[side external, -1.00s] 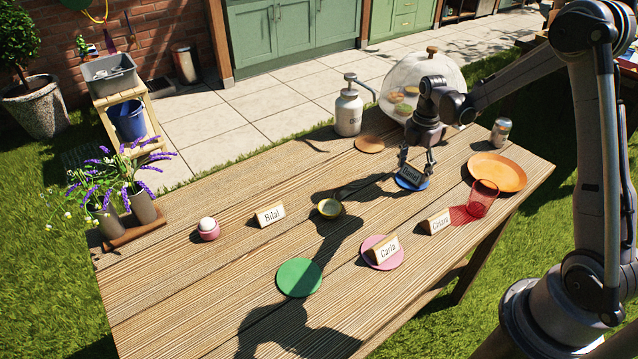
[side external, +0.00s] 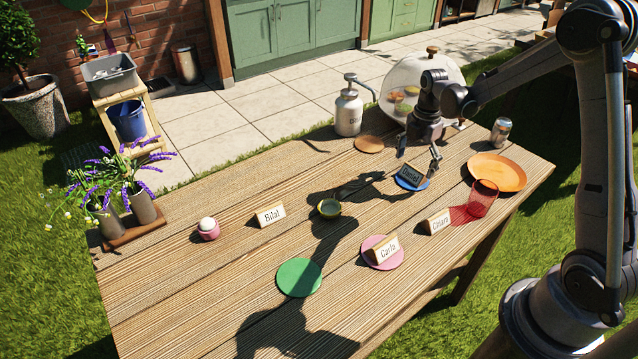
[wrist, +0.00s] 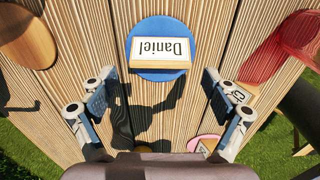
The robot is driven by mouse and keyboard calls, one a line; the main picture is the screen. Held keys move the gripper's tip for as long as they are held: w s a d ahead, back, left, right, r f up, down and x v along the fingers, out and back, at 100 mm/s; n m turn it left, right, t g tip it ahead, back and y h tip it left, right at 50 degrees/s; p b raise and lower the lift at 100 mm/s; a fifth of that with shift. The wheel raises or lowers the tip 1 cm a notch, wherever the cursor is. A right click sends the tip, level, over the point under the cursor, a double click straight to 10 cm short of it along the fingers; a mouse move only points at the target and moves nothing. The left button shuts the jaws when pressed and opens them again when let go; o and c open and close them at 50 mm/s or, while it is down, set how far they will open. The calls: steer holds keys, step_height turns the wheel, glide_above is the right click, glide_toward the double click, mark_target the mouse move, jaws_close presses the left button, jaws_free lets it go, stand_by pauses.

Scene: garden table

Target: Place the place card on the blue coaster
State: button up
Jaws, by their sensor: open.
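A wooden place card reading "Daniel" (side external: 411,175) stands on the blue coaster (side external: 424,186). In the wrist view the card (wrist: 160,50) rests on the coaster (wrist: 160,25), with part of its near edge close to the coaster's rim. My gripper (side external: 418,158) is open and empty just above and beside the card. In the wrist view its two fingers (wrist: 160,95) are spread wide on the near side of the card, apart from it.
Other place cards stand on the table: "Bilal" (side external: 270,214), "Chiara" (side external: 435,222), and "Carla" (side external: 382,249) on a pink coaster (side external: 396,262). A red glass (side external: 482,198), an orange plate (side external: 498,173), a can (side external: 501,131) and a glass dome (side external: 425,75) stand nearby. A green coaster (side external: 299,277) is empty.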

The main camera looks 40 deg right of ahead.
mark_target(413, 170)
step_height(413, 170, up, 10)
steer(key=s+a+r+m+t, duration=0.4)
steer(key=s+a+m+t, duration=0.3)
steer(key=s+a+m, duration=0.6)
steer(key=a+m, duration=0.4)
steer(key=m, duration=0.1)
steer(key=shift+s+a+r, duration=0.2)
steer(key=shift+s+a, duration=0.05)
steer(key=shift+s, duration=0.1)
